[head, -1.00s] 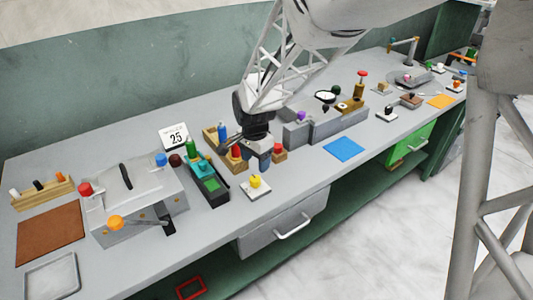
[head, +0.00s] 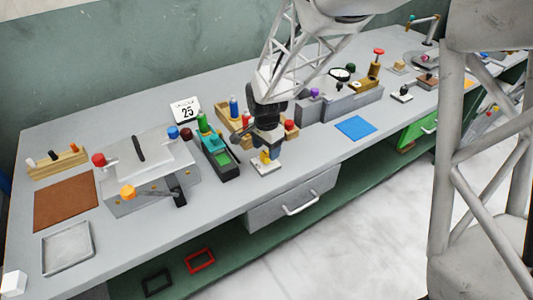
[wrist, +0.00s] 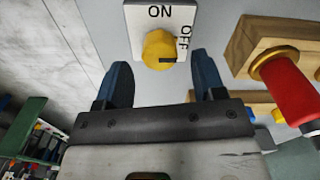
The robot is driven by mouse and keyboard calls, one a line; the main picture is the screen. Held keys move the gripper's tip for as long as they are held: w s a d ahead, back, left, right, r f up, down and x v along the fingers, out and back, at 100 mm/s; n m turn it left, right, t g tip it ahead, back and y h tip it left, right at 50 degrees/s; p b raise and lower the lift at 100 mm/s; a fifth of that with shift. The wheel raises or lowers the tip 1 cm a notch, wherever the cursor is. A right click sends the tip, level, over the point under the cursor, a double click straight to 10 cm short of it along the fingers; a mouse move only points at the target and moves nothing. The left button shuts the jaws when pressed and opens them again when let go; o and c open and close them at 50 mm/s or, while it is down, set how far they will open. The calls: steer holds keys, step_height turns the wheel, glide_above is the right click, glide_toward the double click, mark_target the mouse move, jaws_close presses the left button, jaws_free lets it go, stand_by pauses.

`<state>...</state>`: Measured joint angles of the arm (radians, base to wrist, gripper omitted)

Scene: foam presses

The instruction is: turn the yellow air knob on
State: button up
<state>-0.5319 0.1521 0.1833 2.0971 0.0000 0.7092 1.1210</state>
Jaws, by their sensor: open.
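The yellow air knob (head: 266,158) sits on a small white plate (head: 267,169) near the bench's front edge, above the grey drawer. In the wrist view the yellow knob (wrist: 159,47) is just ahead of my gripper (wrist: 160,60), roughly centred between its two blue fingertips. The fingers are apart, and I see no contact with the knob. The plate reads ON at its top and OFF at its right. A dark mark on the knob points to the right, on the OFF side. In the head view my gripper (head: 268,153) is above the knob and partly hides it.
A wooden rack with red-handled tools (wrist: 290,88) is close to my right finger in the wrist view. A green-and-black device (head: 219,155) stands left of the knob. A grey box (head: 345,107) and blue mat (head: 356,127) lie to the right. Bare bench surrounds the plate's front.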

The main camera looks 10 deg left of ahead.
steer(key=shift+f, duration=1.45)
steer(key=c, duration=0.9)
